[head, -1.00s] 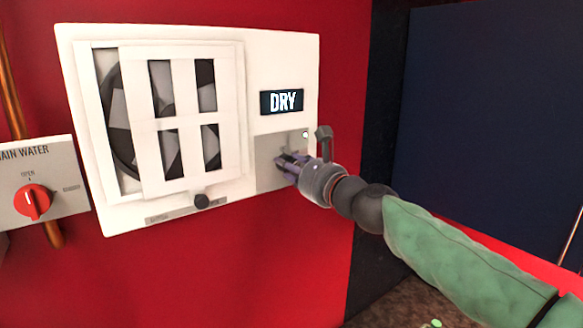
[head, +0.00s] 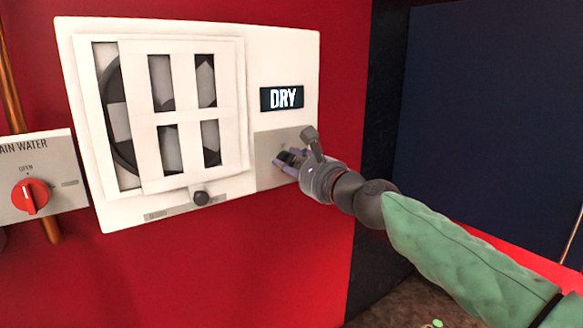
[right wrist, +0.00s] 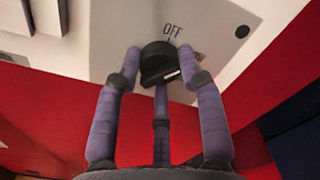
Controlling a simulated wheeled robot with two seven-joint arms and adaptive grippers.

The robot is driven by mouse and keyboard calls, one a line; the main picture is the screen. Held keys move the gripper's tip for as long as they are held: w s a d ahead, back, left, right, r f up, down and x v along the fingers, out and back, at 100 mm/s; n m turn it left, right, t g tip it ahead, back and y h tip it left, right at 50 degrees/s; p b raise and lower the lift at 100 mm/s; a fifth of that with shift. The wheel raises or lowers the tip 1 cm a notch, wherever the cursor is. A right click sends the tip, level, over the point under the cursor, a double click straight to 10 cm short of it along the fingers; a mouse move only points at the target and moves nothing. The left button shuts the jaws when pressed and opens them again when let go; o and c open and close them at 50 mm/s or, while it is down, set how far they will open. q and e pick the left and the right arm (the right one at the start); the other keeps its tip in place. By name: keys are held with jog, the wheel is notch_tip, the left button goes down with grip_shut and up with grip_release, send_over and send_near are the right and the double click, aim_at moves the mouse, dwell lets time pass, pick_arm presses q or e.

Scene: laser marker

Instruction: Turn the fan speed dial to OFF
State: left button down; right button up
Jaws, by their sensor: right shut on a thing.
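The fan speed dial (right wrist: 158,62) is a black round knob on the light panel, seen in the right wrist view. The label OFF (right wrist: 172,30) with a short tick stands just above it. A pale mark shows on the dial's lower right side. My right gripper (head: 288,160) is shut on the dial, with fingers on its left and right sides and a third finger (right wrist: 161,120) below. In the head view the fingers hide the dial. The fan (head: 120,110) sits behind a white grille in the same white unit. My left gripper is not in view.
A display (head: 282,98) reading DRY is above the dial. A red MAIN WATER dial (head: 30,196) is on a grey box at the left. The red wall (head: 230,270) below the unit is clear.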

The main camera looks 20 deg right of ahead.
jog(key=n, duration=0.1)
jog(key=n+b, duration=0.1)
jog(key=n, duration=0.2)
jog(key=shift+w+f+n, duration=0.1)
jog(key=shift+f+n, duration=0.2)
jog(key=shift+r+n+b, duration=0.15)
jog(key=shift+n+b, duration=0.5)
jog(key=shift+n, duration=0.75)
jog(key=o, duration=1.1)
jog(key=shift+o, duration=0.2)
jog(key=shift+d, duration=0.15)
jog(key=shift+r, duration=0.15)
jog(key=shift+s, duration=0.25)
jog(key=v, duration=1.1)
jog(key=shift+s, duration=0.25)
